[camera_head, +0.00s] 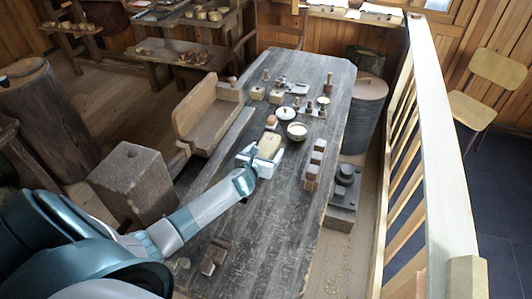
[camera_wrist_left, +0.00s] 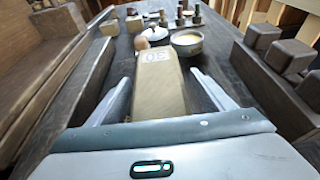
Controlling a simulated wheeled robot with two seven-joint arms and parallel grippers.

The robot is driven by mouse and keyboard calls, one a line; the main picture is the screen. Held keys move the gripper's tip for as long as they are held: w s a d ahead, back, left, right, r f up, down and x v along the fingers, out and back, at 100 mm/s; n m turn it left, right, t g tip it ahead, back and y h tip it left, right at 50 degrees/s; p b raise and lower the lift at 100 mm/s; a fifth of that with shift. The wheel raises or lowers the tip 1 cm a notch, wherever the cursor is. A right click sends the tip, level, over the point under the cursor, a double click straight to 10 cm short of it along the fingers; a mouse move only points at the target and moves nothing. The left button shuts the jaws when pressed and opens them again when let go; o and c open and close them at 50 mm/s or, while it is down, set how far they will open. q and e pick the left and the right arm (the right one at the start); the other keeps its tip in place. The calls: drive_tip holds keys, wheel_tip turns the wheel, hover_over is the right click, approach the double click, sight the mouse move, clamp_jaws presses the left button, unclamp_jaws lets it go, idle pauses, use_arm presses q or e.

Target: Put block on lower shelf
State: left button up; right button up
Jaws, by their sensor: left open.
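A tan wooden block (camera_head: 270,146) lies on the dark work table (camera_head: 265,235). It also shows in the left wrist view (camera_wrist_left: 158,78), with dark characters on its face. My left gripper (camera_head: 261,160) is open, with one finger on each side of the block. In the left wrist view, gaps show between the block and both fingers; the block's near end is hidden behind the gripper body. A low wooden shelf (camera_head: 160,50) holding small turned pieces stands at the back left, under a higher board; I cannot tell whether it is the task's lower shelf. My right gripper is not in view.
A white bowl (camera_head: 297,131) and a round knob-like piece (camera_head: 272,121) stand just beyond the block. Dark blocks (camera_head: 314,165) stand in a row to the right. A wooden trough seat (camera_head: 208,120) borders the table's left. A pale railing (camera_head: 440,130) runs along the right.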

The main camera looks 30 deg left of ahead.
sight(266, 147)
use_arm(q)
drive_tip(key=shift+w, duration=0.15)
idle(0.3)
drive_tip(key=c, duration=1.5)
drive_tip(key=shift+a+r, duration=0.1)
drive_tip(key=shift+r, duration=0.05)
drive_tip(key=shift+r, duration=0.6)
wheel_tip(266, 147, up, 2)
drive_tip(key=shift+r+b, duration=0.2)
drive_tip(key=shift+b, duration=0.3)
drive_tip(key=s+d+r, duration=0.1)
drive_tip(key=d+r, duration=0.1)
drive_tip(key=d, duration=0.1)
drive_tip(key=s+d+r+b, duration=0.1)
drive_tip(key=s+d+r, duration=0.1)
drive_tip(key=d, duration=0.2)
drive_tip(key=s+d+r+b, duration=0.1)
drive_tip(key=s+d+r, duration=0.1)
drive_tip(key=d+r, duration=0.1)
drive_tip(key=shift+s+d, duration=0.2)
drive_tip(key=shift+d, duration=0.05)
